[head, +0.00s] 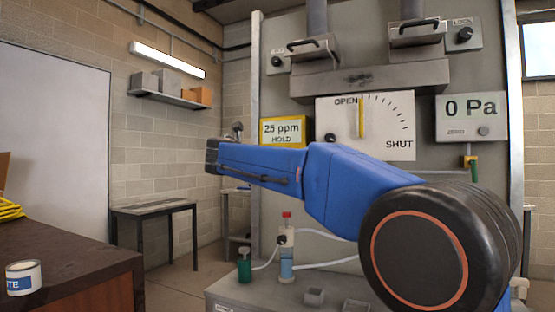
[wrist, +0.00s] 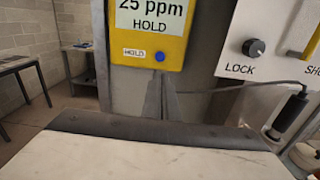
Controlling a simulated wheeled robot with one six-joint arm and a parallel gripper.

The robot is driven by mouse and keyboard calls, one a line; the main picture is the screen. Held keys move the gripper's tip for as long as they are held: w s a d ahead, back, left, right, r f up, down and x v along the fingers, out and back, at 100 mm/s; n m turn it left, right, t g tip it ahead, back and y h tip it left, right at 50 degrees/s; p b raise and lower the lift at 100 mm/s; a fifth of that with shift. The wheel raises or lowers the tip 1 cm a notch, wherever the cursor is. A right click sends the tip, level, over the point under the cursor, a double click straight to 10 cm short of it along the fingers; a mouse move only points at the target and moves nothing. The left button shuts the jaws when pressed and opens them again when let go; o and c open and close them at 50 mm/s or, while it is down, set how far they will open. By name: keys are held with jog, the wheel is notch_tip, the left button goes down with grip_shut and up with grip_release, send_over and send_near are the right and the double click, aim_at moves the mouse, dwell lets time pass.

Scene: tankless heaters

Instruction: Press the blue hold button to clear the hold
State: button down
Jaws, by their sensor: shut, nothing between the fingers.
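The yellow meter (head: 284,119) hangs on the grey panel and reads "25 ppm HOLD"; it also shows at the top of the wrist view (wrist: 172,48). The small round blue hold button (wrist: 160,57) sits on its lower face, right of a "HOLD" label. In the head view my blue arm covers the meter's lower edge and the button is not visible. My gripper (wrist: 166,78) shows in the wrist view as narrow grey fingers, shut and empty, with the tips just below the button in the picture. I cannot tell how far they are from the panel.
A gauge plate (head: 392,146) marked OPEN and SHUT has its yellow pointer at OPEN. A lock knob (wrist: 254,47) is right of the meter. A "0 Pa" display (head: 470,116) hangs further right. A green bottle (head: 244,266) and tubing stand on the lower bench.

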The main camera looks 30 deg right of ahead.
jog(key=shift+a+r, duration=0.1)
jog(key=shift+r, duration=0.05)
jog(key=x, duration=1.4)
dwell(0.4)
jog(key=shift+x, duration=0.75)
jog(key=shift+r, duration=0.15)
